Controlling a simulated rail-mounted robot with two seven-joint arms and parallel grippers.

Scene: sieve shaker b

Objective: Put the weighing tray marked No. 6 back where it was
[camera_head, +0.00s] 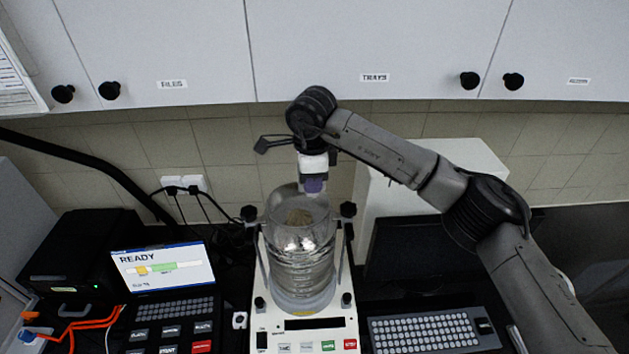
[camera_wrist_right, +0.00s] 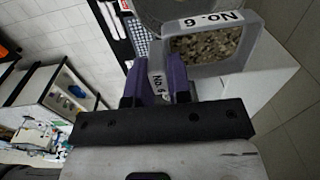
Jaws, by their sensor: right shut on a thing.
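My right gripper (camera_head: 314,186), with purple fingertips, points down over the glassy round stack (camera_head: 300,265) on the shaker. In the right wrist view my right gripper (camera_wrist_right: 158,88) is shut on a grey tab marked No. 6. The tab appears to belong to the grey weighing tray (camera_wrist_right: 248,45), which has a second No. 6 label and holds brown and grey gravel. In the head view, brown gravel (camera_head: 300,217) shows at the stack's top. I cannot tell there whether it lies in the tray or the stack. My left gripper is out of view.
The shaker base (camera_head: 342,325) has rods and black knobs beside the stack. A READY screen (camera_head: 163,268) and a black box (camera_head: 75,255) stand left. A keyboard (camera_head: 425,333) and dark monitor (camera_head: 425,255) stand right. Wall cabinets (camera_head: 330,50) hang above; one is labelled TRAYS.

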